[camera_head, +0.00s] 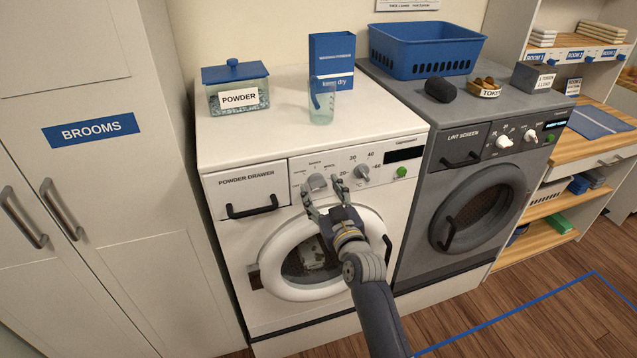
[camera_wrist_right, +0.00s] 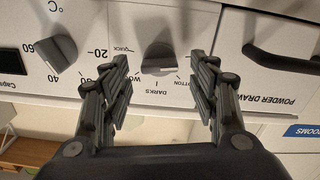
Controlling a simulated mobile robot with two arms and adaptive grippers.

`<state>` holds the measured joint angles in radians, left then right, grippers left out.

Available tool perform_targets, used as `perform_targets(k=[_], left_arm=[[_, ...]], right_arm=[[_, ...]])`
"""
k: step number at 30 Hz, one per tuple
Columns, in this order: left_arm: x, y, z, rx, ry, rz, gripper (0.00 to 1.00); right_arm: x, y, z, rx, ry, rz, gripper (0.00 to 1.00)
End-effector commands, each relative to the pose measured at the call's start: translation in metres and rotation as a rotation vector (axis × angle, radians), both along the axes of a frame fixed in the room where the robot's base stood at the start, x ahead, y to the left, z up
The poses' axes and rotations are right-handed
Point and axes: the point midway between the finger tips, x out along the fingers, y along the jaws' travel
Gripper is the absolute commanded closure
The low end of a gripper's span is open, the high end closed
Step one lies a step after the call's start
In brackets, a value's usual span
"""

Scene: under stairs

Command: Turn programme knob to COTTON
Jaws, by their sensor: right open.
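The programme knob (camera_head: 317,182) is a grey dial on the front panel of the white washing machine (camera_head: 215,182). The right wrist view shows the panel upside down, with the same knob (camera_wrist_right: 161,57) among the words QUICK, WOOL, DARKS and a partly hidden COTTON. I cannot tell for sure which word its pointer meets. My right gripper (camera_head: 327,196) is open in front of the panel. In the right wrist view its two fingers (camera_wrist_right: 160,75) stand on either side of the knob, with a gap on both sides. My left gripper is not in view.
A temperature knob (camera_head: 362,172) and a green button (camera_head: 402,172) sit right of the programme knob. The powder drawer handle (camera_head: 252,207) is to its left, the round door (camera_head: 268,282) below.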

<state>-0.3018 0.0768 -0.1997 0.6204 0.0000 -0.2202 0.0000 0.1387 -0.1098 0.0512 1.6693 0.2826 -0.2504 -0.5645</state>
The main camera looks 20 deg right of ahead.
Motion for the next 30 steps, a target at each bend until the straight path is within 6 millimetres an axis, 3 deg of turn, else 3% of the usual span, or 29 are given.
perform_targets(k=[7,19,25,30], left_arm=[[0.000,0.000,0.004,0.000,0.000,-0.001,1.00],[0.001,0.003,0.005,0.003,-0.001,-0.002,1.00],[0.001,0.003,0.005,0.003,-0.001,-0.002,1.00],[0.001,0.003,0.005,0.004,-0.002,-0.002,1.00]], right_arm=[[0.026,0.000,0.000,0.000,0.000,0.000,0.45],[0.031,0.001,0.000,-0.001,0.000,-0.001,0.45],[0.031,0.001,0.000,-0.001,0.000,0.000,0.88],[0.031,0.001,0.000,0.000,0.000,-0.001,0.90]])
